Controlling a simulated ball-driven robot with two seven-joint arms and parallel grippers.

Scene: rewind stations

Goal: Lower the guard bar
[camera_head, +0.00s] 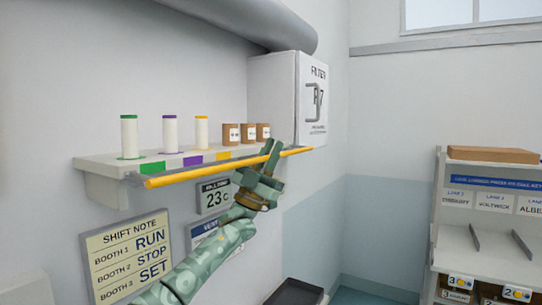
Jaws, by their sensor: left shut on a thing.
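The guard bar (190,176) is a yellow bar running along the front of a grey wall shelf (105,173). It sits at about the height of the shelf's front edge. My left gripper (272,158) is at the right part of the bar, shut on it, with its fingers around the bar. The exact contact is partly hidden by the fingers. My right gripper is not in view.
On the shelf stand white spools with green (129,137), purple (169,133) and yellow (202,131) ends, and small brown boxes (231,134). A white filter box (274,90) is behind. Signs hang below. A rack (485,235) stands at right.

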